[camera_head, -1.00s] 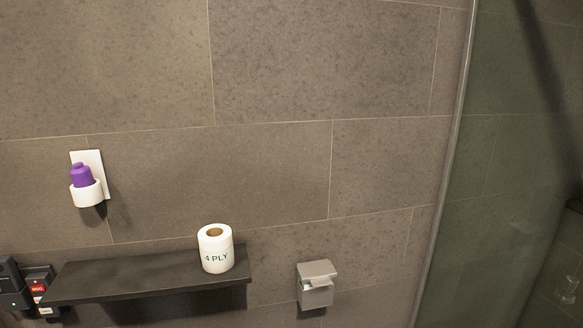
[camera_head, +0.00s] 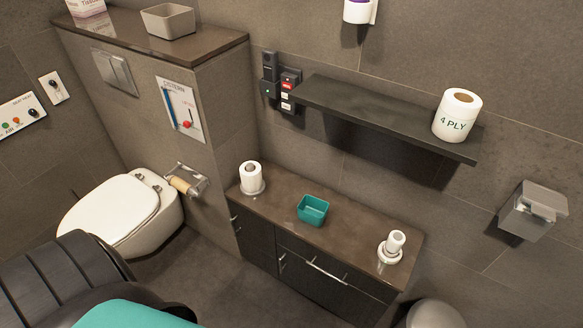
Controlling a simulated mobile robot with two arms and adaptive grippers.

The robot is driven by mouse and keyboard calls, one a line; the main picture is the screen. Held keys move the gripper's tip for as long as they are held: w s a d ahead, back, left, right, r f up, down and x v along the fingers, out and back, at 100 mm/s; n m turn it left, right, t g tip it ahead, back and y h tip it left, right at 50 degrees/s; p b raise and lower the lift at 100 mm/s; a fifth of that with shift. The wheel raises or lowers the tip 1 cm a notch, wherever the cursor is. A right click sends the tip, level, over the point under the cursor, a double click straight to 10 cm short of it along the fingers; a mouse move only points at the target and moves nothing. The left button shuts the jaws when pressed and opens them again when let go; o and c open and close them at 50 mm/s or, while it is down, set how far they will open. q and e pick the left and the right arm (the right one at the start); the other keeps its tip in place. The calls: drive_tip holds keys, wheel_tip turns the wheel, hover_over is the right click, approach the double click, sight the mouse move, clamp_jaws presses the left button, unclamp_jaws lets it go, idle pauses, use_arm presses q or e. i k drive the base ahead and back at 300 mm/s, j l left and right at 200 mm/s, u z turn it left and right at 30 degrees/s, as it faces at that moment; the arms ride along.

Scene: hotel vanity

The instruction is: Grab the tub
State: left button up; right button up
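A second tub-like container, beige and open (camera_head: 168,24), stands on the higher ledge at the top left. I cannot tell from the view which of the two is meant. Neither of my grippers shows in the head view.
A dark shelf (camera_head: 380,115) above holds a roll marked 4 PLY (camera_head: 457,114). A toilet (camera_head: 125,213) stands left. A rounded bin (camera_head: 435,314) is at the lower right.

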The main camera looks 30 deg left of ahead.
sight(312, 210)
drive_tip(key=u, duration=0.85)
